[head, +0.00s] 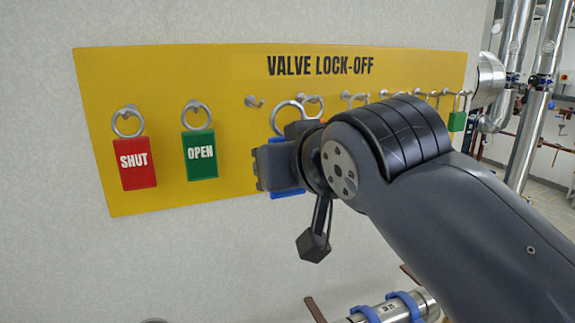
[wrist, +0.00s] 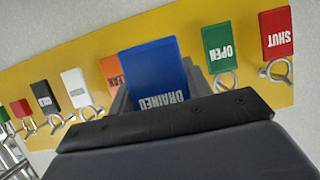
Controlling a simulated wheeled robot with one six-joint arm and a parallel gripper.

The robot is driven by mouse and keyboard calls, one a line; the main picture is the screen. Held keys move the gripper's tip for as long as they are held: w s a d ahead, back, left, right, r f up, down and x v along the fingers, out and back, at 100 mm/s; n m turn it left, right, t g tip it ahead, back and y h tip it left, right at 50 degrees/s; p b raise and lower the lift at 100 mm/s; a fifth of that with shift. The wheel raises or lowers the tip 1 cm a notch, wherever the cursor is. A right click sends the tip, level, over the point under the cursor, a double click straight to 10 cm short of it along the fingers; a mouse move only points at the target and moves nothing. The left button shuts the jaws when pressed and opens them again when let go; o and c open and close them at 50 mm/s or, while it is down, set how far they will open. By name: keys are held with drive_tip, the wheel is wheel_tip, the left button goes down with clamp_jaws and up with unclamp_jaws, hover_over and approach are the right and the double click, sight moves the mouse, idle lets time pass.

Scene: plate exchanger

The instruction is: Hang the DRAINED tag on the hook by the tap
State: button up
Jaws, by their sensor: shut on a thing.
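The blue DRAINED tag (wrist: 152,70) is held between the fingers of my gripper (wrist: 158,92), its lettering upside down in the wrist view. In the head view my gripper (head: 273,166) is in front of the yellow VALVE LOCK-OFF board (head: 225,80) and covers most of the tag; a blue strip (head: 288,195) shows below the jaws. A metal ring (head: 289,117) rises above the jaws. A bare hook (head: 255,102) is on the board just left of it. I cannot tell whether the tag touches the board. I cannot make out the tap or its hook.
The red SHUT tag (head: 134,164) and green OPEN tag (head: 200,155) hang left of my gripper. Orange (wrist: 112,72), white (wrist: 75,88) and black (wrist: 44,97) tags hang on the other side. A pipe with blue bands (head: 390,308) is below right. Vertical pipes (head: 530,90) stand at right.

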sight(252, 142)
drive_tip(key=shift+w+a+r+p, duration=0.1)
drive_tip(key=shift+w+a+p, duration=0.7)
drive_tip(key=shift+w, duration=1.2)
drive_tip(key=shift+w+a+f+p, duration=0.1)
drive_tip(key=shift+w+a+p, duration=0.35)
drive_tip(key=shift+w+a, duration=1.1)
drive_tip(key=shift+w+a+r+p, duration=0.1)
drive_tip(key=shift+w+a+p, duration=0.5)
drive_tip(key=shift+w, duration=1.85)
drive_tip(key=shift+d, duration=0.1)
drive_tip(key=s+d+b, duration=0.2)
drive_tip(key=s+d, duration=0.1)
drive_tip(key=s, duration=0.4)
drive_tip(key=shift+s+d+r, duration=0.15)
drive_tip(key=shift+d, duration=0.1)
idle(0.6)
